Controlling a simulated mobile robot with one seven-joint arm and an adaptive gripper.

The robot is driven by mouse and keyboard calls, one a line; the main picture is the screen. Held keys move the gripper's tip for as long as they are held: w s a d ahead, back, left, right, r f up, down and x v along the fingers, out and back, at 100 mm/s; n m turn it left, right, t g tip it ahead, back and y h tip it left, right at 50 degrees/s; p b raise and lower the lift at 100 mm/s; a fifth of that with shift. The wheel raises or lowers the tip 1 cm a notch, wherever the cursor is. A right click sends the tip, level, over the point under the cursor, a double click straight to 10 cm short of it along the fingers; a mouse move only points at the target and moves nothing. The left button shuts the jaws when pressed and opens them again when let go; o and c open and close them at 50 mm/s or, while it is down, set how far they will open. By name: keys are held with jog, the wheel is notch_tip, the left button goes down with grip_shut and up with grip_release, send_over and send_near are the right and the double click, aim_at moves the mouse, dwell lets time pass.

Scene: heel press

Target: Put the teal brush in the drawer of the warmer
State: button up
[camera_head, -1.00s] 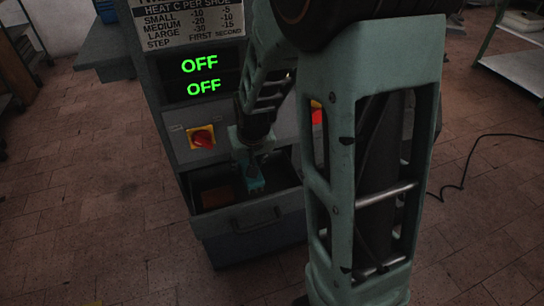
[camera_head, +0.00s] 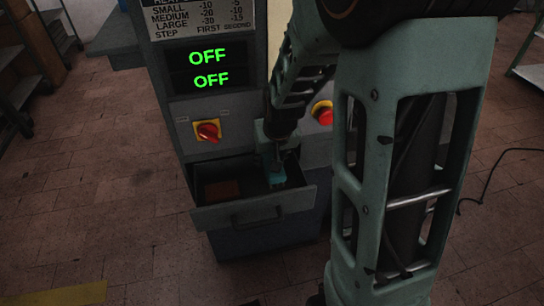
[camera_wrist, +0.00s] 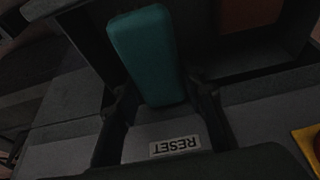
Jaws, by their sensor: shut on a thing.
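The teal brush (camera_head: 277,180) is a small block held upright at the right part of the open drawer (camera_head: 205,215) of the warmer (camera_head: 255,236). My gripper (camera_head: 276,170) is shut on it, reaching down over the drawer. In the wrist view, the teal brush (camera_wrist: 148,52) sticks out past my gripper (camera_wrist: 160,104), with a dark finger on either side. The brush's lower end is near or inside the drawer opening; I cannot tell whether it touches the floor of the drawer.
A brown block (camera_head: 222,190) lies in the left of the drawer. A red-and-yellow rotary switch (camera_head: 207,131) and a red button (camera_head: 323,113) are on the panel above. The display (camera_head: 209,68) reads OFF twice. A RESET label (camera_wrist: 175,146) shows in the wrist view.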

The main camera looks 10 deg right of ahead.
jog(key=shift+f+b, duration=2.35)
jog(key=shift+f, duration=0.85)
jog(key=shift+f+b, duration=0.45)
jog(key=shift+f, duration=0.1)
jog(key=o, duration=1.4)
jog(key=shift+r, duration=0.1)
